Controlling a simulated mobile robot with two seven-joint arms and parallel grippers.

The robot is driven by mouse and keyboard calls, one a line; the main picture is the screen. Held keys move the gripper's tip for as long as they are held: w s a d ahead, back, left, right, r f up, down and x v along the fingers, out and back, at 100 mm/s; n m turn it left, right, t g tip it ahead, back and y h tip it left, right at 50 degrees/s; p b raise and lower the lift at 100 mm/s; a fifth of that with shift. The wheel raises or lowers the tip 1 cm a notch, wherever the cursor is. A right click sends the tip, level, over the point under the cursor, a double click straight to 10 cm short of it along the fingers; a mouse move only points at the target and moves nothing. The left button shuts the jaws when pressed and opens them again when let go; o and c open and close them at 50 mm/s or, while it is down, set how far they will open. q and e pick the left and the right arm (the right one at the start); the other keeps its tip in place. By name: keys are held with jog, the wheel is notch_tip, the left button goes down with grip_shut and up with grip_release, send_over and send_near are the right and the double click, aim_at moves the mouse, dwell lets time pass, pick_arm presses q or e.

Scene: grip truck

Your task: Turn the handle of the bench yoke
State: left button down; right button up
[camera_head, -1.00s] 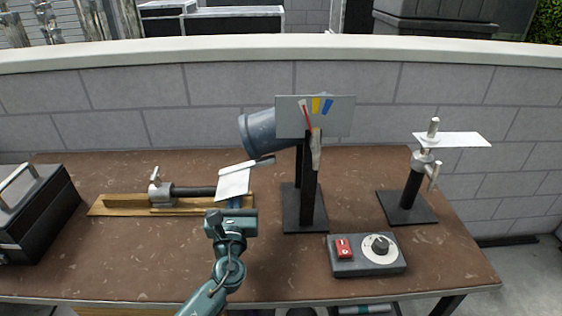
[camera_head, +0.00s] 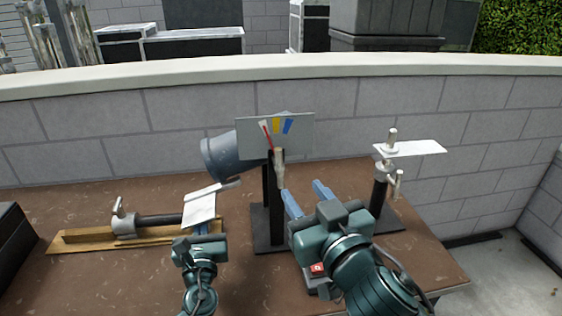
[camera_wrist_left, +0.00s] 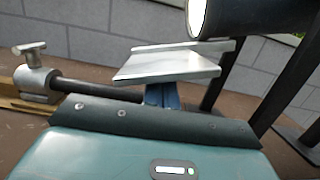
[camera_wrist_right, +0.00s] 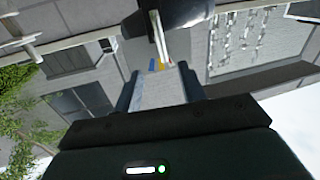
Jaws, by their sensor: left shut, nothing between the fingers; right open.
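The bench yoke (camera_head: 274,210) stands on the bench, a dark upright with a grey lamp (camera_head: 228,155) on it. Its grey gauge plate (camera_head: 300,130) has white, yellow and blue marks; the red pointer is by the white one. A pale handle (camera_head: 279,167) hangs below the plate. My right gripper (camera_head: 307,194) is open and empty, just right of and lower than the handle. In the right wrist view the handle (camera_wrist_right: 160,35) and the plate (camera_wrist_right: 160,90) show beyond its fingers. My left gripper (camera_wrist_left: 162,95) is shut and empty, by a white flag (camera_head: 200,208).
The flag's rod runs to a clamp (camera_head: 124,222) on a wooden board (camera_head: 75,240). A small stand (camera_head: 380,195) with a white plate (camera_head: 415,148) is right of my right gripper. The control box (camera_head: 318,272) is mostly hidden by my right arm. A block wall runs behind.

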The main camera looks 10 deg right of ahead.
aim_at(282, 165)
jog(key=w, duration=0.3)
jog(key=w+a, duration=0.1)
jog(key=w, duration=0.3)
jog(key=w+a, duration=0.1)
jog(key=w, duration=0.3)
jog(key=shift+w+a, duration=0.15)
jog(key=shift+w, duration=0.05)
jog(key=shift+c, duration=0.3)
jog(key=c, duration=0.8)
jog(key=shift+f, duration=0.15)
grip_shut()
